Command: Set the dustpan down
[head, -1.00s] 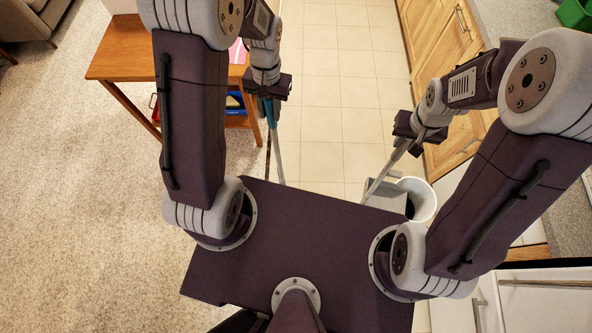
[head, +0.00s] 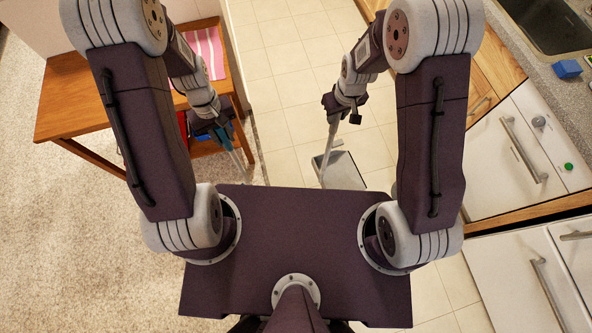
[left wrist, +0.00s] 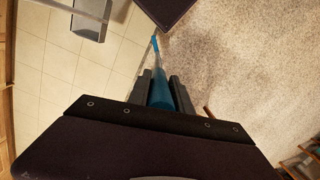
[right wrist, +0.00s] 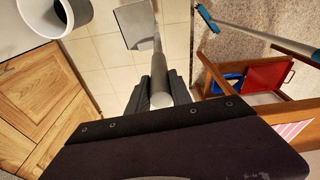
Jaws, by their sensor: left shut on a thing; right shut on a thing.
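The grey dustpan (head: 342,170) with a long handle hangs below my right gripper (head: 335,105), just beyond the front edge of my base. My right gripper is shut on its handle, and the right wrist view shows the grey handle (right wrist: 160,85) between the fingers and the pan (right wrist: 138,25) over tiles. Whether the pan touches the floor I cannot tell. My left gripper (head: 218,128) is shut on the blue grip (left wrist: 161,92) of a long broom.
A wooden table (head: 75,100) with a pink striped cloth (head: 208,52) stands at the left. Red and blue bins (right wrist: 270,75) are under it. A white bin (right wrist: 25,22) is near the cabinets. Cabinets and a counter with a sink (head: 540,22) line the right. Tiled floor ahead is open.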

